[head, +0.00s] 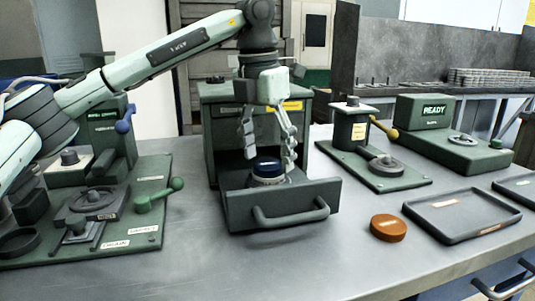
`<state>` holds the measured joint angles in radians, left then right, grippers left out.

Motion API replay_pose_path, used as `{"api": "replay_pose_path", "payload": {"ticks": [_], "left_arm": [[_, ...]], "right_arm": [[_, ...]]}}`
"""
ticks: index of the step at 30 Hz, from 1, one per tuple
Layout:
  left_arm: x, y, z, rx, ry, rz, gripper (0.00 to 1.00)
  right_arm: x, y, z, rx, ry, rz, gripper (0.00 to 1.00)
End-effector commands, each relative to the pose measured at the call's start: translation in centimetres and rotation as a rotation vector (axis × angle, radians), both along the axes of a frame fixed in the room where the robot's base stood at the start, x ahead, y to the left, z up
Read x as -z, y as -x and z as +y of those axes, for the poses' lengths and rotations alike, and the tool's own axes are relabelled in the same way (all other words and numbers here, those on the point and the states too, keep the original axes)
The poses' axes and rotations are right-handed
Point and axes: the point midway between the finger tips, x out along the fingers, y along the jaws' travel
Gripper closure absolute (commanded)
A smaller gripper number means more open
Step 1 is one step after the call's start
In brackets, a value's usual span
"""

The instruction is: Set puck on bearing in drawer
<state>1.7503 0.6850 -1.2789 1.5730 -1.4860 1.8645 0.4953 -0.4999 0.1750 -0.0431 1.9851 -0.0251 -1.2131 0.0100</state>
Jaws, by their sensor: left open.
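My left gripper (268,135) reaches down over the open drawer (282,208) of a dark green cabinet. Its two fingers are spread, one on each side of a dark blue puck (266,163). The puck appears to sit level on a pale metallic bearing (268,180) inside the drawer. The drawer front hides the lowest part of the bearing. I cannot tell whether a fingertip touches the puck. My right gripper is not in view.
A green fixture board (145,210) with levers stands at left. An orange round piece (388,228) lies right of the drawer, near a dark empty tray (462,235). A press-like station (350,130) and a "READY" machine (425,115) stand behind. The front table is clear.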

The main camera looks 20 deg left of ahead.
Motion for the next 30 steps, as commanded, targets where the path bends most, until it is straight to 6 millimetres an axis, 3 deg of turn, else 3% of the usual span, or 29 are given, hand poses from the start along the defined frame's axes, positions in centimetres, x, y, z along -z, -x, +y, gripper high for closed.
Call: {"api": "replay_pose_path", "payload": {"ticks": [14,15,21,30], "left_arm": [[-9.8,1.1,0.4,0.001,0.001,-0.004,0.30],[-10.3,1.1,0.5,0.001,0.000,-0.005,0.30],[-11.6,1.3,0.5,0.001,0.000,-0.002,0.30],[-11.6,1.3,0.5,0.002,0.001,-0.002,0.30]], "right_arm": [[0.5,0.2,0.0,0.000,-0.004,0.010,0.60],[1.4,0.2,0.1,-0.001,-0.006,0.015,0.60],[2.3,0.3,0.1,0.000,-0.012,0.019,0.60],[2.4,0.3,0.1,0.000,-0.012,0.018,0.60]]}}
